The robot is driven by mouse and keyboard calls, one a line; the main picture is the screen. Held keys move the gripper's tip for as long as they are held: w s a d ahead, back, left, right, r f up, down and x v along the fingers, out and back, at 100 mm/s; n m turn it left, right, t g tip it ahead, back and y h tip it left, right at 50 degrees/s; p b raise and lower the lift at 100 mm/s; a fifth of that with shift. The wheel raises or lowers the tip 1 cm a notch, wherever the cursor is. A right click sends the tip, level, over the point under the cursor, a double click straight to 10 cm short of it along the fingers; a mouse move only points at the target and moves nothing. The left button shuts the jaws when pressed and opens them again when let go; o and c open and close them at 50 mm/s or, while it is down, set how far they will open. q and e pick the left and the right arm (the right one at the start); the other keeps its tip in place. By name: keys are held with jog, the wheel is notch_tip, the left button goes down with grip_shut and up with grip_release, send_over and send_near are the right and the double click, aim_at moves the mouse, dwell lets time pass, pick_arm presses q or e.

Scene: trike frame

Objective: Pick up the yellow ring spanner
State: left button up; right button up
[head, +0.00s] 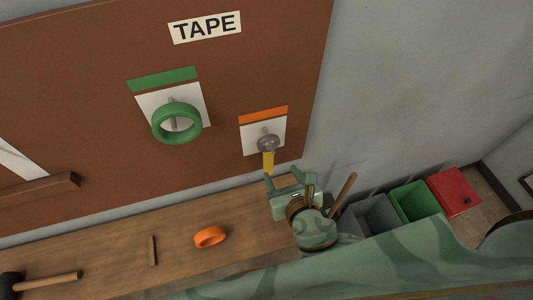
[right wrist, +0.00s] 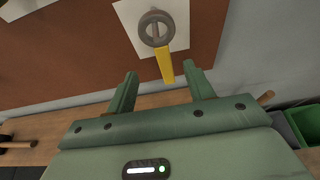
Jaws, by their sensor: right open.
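The yellow ring spanner (head: 268,162) hangs from a peg on the brown board, below an orange label strip. Its grey ring is at the top and its yellow handle points down. In the right wrist view the handle (right wrist: 165,68) ends between the two fingertips as seen in the picture. My right gripper (head: 290,180) is open and empty, just below and to the right of the spanner. In the right wrist view its fingers (right wrist: 162,74) point up towards the board. I cannot tell how far the handle is from them in depth. My left gripper is not in view.
A green tape roll (head: 177,123) hangs on the brown board (head: 90,110). An orange tape roll (head: 210,237), a short wooden piece (head: 152,250) and a hammer (head: 50,282) lie on the bench (head: 110,250). Grey, green (head: 414,201) and red (head: 454,191) bins stand at right.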

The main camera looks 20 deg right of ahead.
aim_at(270, 153)
jog(key=b+x, duration=0.4)
jog(key=x, duration=0.3)
jog(key=shift+w+f, duration=0.1)
jog(key=shift+f, duration=0.2)
jog(key=shift+w, duration=0.3)
jog(key=b+x, duration=0.4)
jog(key=b, duration=0.1)
jog(key=shift+w+f, duration=0.1)
jog(key=shift+f, duration=0.35)
jog(key=shift+w, duration=0.25)
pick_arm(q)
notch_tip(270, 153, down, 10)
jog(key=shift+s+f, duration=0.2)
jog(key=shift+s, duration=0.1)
pick_arm(e)
jog(key=shift+r, duration=0.15)
jog(key=shift+s, duration=0.1)
jog(key=shift+c, duration=1)
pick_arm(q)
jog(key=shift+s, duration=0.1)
pick_arm(e)
grip_shut()
